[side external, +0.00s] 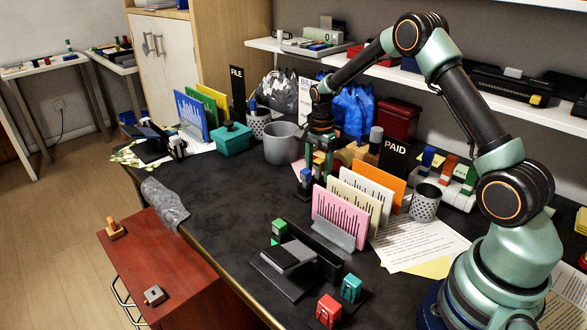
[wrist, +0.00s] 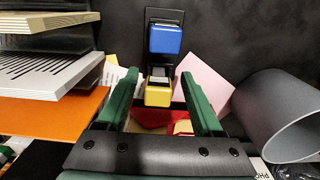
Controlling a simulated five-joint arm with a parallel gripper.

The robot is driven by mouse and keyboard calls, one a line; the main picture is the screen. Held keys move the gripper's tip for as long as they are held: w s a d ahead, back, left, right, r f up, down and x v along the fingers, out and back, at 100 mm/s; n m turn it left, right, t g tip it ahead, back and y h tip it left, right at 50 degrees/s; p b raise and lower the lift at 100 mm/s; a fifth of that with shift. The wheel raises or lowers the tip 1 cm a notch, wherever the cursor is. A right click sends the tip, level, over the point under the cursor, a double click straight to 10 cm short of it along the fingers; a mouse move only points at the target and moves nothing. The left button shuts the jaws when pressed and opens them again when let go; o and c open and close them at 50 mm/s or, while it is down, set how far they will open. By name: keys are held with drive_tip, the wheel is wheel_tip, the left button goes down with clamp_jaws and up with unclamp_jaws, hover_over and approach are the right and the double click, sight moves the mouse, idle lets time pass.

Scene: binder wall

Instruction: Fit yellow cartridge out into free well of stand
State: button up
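A yellow cartridge (wrist: 158,97) shows in the wrist view between the two green fingers of my gripper (wrist: 158,80), with a gap on each side. My gripper is open. The yellow cartridge seems to be in the same black holder as a blue cartridge (wrist: 165,40), which lies beyond it; its lower part is hidden.
A grey bin (side external: 284,143) stands just left of my gripper. Pink, cream and orange sheets in a file holder (side external: 340,217) stand in front. A mesh cup (side external: 425,203) and a black PAID sign (side external: 394,155) are to the right.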

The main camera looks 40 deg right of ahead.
sight(319, 160)
wheel_tip(319, 160, up, 11)
drive_tip(key=shift+r, duration=0.55)
idle(0.5)
drive_tip(key=s+a+r+n+t, duration=0.3)
drive_tip(key=s+a+r+n, duration=0.5)
drive_tip(key=r, duration=0.2)
drive_tip(key=s+a+n+t, duration=0.2)
drive_tip(key=s+a+n, duration=0.3)
drive_tip(key=s+n, duration=0.5)
drive_tip(key=shift+s+a+f+t, duration=0.25)
drive_tip(key=shift+s+f+t, duration=0.1)
drive_tip(key=shift+s, duration=0.15)
